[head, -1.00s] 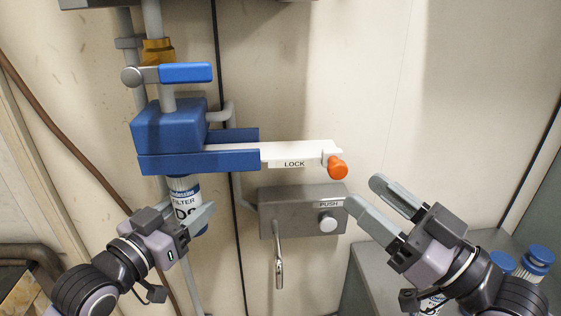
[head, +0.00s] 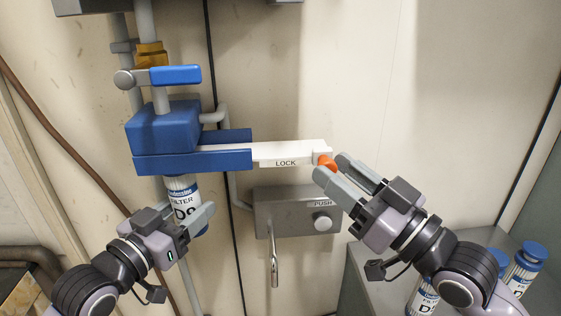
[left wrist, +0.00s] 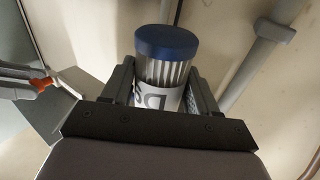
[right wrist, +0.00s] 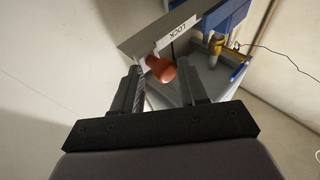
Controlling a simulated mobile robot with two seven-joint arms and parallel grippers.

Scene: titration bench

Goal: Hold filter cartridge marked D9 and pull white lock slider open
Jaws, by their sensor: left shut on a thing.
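The filter cartridge (head: 182,190) hangs upright under the blue filter head (head: 165,135); its label is partly covered in the head view. My left gripper (head: 186,214) is shut on the cartridge, which shows between its fingers in the left wrist view (left wrist: 165,70). The white lock slider (head: 290,153), marked LOCK, sticks out to the right of the blue head. Its orange knob (head: 326,162) is at the right end. My right gripper (head: 332,170) is open at the knob. In the right wrist view the knob (right wrist: 161,69) lies between and just beyond the fingertips.
A grey box marked PUSH (head: 290,212) with a spout is mounted below the slider. Spare cartridges (head: 525,265) stand on a grey surface at the lower right. A blue-handled valve (head: 175,75) sits above the filter head. The wall right of the slider is clear.

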